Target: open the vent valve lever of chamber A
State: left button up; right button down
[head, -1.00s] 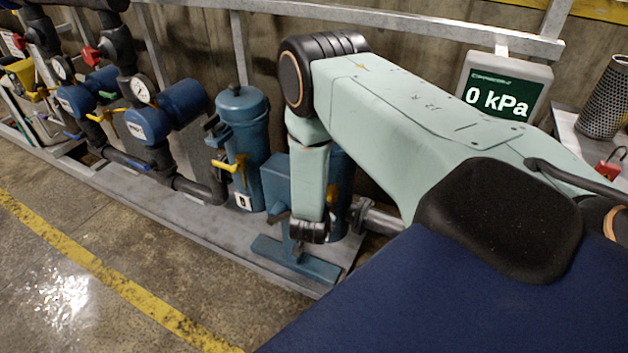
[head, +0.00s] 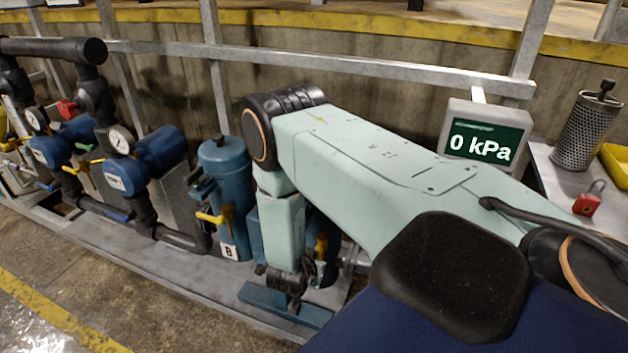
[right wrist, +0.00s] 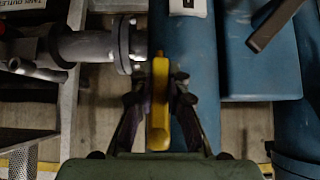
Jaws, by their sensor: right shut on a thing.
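A yellow lever (right wrist: 159,105) stands in the middle of the right wrist view, in front of a blue cylinder (right wrist: 186,50). My right gripper (right wrist: 159,100) is shut on this lever, with one dark finger on each side. In the head view, a yellow lever (head: 321,246) shows on a blue chamber (head: 329,268) behind my right forearm, which hides most of that chamber. My right gripper's fingers cannot be made out there. I cannot read a letter A in either view. My left gripper is not in view.
Chamber B (head: 228,180), with its own yellow lever (head: 213,217), stands left of my forearm. Gauges, pipes and valves line the left. A display (head: 484,142) reads 0 kPa. A red padlock (head: 588,203) and a mesh cylinder (head: 585,130) are on the right. The floor at front left is clear.

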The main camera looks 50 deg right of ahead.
jog(key=shift+s+f, duration=0.15)
jog(key=shift+s, duration=0.15)
jog(key=c, duration=1.8)
grip_release()
jog(key=o, duration=0.5)
jog(key=shift+w, duration=0.15)
jog(key=shift+r, duration=0.2)
jog(key=v, duration=1.2)
jog(key=shift+w+a+f, duration=0.1)
jog(key=shift+w, duration=0.05)
